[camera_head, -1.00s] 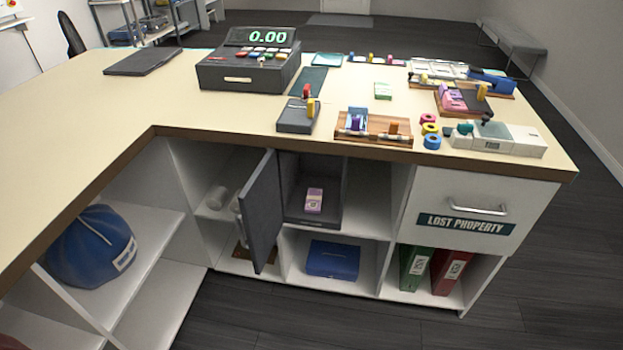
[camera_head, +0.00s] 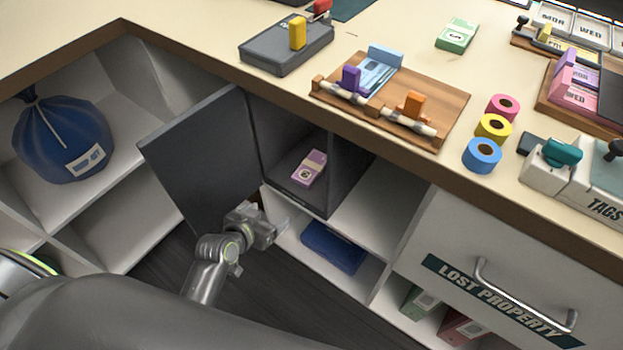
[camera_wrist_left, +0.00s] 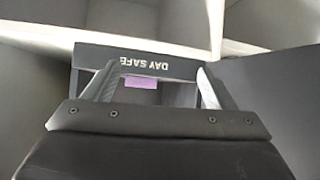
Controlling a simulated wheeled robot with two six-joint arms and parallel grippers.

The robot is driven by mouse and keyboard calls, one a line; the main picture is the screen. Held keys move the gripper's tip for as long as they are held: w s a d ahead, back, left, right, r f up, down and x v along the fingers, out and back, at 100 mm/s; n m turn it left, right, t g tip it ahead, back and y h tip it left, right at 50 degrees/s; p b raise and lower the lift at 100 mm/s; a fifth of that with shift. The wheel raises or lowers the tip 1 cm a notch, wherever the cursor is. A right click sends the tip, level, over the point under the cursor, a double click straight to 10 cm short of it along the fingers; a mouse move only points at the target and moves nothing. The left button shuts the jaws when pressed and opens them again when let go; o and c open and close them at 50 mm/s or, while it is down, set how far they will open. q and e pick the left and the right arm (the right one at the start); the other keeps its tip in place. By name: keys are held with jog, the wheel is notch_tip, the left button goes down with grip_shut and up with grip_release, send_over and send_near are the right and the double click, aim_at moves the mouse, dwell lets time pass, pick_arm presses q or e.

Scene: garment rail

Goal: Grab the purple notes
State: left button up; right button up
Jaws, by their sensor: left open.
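The purple notes (camera_head: 309,168) are a small banded bundle lying on the floor of a dark grey open safe (camera_head: 340,165) under the counter. Its door (camera_head: 205,160) stands swung open to the left. My left gripper (camera_head: 280,228) is open and empty, below and in front of the safe, to the lower left of the notes and apart from them. In the left wrist view the purple notes (camera_wrist_left: 142,83) show between the open fingers (camera_wrist_left: 152,85), just below a dark edge lettered DAY SAFE (camera_wrist_left: 150,64). My right gripper is not in view.
A blue box (camera_head: 332,247) lies on the shelf below the safe. A blue bag (camera_head: 62,138) sits on the left shelf. The LOST PROPERTY drawer (camera_head: 500,270) is shut. Wooden boards (camera_head: 440,105), tape rolls and green notes (camera_head: 456,34) lie on the counter.

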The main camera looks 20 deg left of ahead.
pick_arm(q)
jog(key=m+t+h+b, duration=0.1)
jog(key=t+b, duration=0.1)
send_near(311, 167)
jog(key=shift+h, duration=0.3)
jog(key=b+x, duration=0.2)
jog(key=x, duration=0.4)
jog(key=b+x, duration=0.1)
jog(key=x, duration=0.1)
jog(key=shift+w+a+f, duration=0.15)
jog(key=shift+w+f, duration=0.1)
jog(key=shift+f, duration=0.05)
jog(key=shift+w, duration=0.3)
jog(key=c, duration=1.1)
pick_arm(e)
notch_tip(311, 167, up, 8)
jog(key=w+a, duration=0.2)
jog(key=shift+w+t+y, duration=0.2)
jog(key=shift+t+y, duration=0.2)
